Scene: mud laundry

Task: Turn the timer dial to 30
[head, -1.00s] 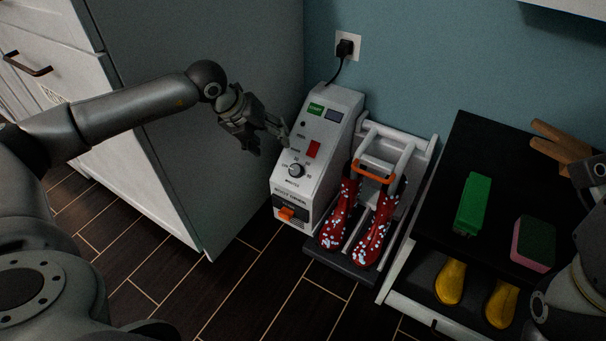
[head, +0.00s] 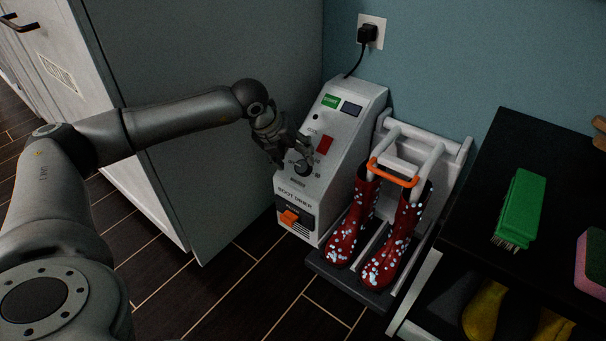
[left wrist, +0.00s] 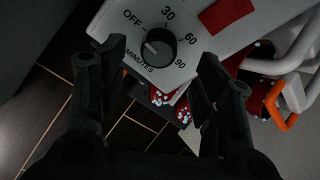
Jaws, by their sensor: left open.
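The timer dial (head: 303,168) is a dark round knob on the sloped front of the white boot dryer (head: 345,130). In the left wrist view the dial (left wrist: 157,47) shows OFF, 30, 60 and 90 around it, with MINUTES below. A small pale mark on the knob lies on its left side, away from the 30. My left gripper (head: 289,156) is at the dial and partly covers its labels in the head view. In the left wrist view its open fingers (left wrist: 161,54) are spread either side of the dial, with visible gaps. My right gripper is out of view.
A red switch (head: 325,145) sits just above the dial, and an orange part (head: 289,217) is low on the dryer. Red spotted boots (head: 385,240) stand right of it. A grey cabinet side (head: 200,120) is close on the left. A black-topped bench (head: 475,210) holds a green brush (head: 520,208).

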